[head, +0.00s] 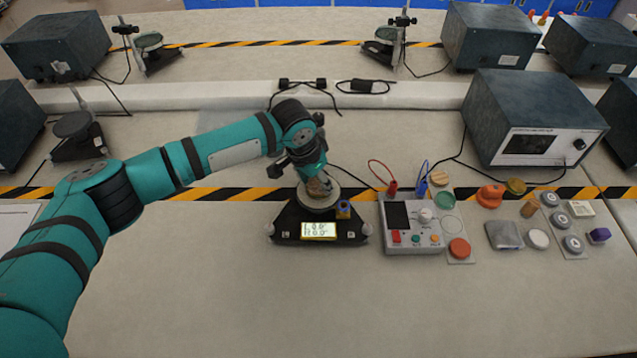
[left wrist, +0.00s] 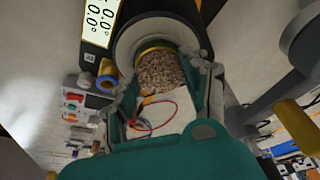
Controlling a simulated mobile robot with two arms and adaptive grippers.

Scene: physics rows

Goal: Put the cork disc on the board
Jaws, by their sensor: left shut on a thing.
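My left gripper (head: 319,186) is shut on a speckled brown disc that looks like cork (head: 318,188). In the left wrist view the cork disc (left wrist: 160,70) sits between the fingers (left wrist: 165,88). It is over the round pan of a black digital scale; I cannot tell whether it touches the pan. A flat pale board (head: 453,226) lies right of the grey meter box. It bears a green disc (head: 445,200) at its far end, an orange-red disc (head: 459,248) at its near end, and a bare outlined circle between them. My right gripper is not in view.
The scale (head: 320,231) has a lit display. The meter box (head: 411,225), with red and blue leads, stands between scale and board. Several small items, including an orange knob-like piece (head: 490,195) and a grey block (head: 504,235), lie right of the board.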

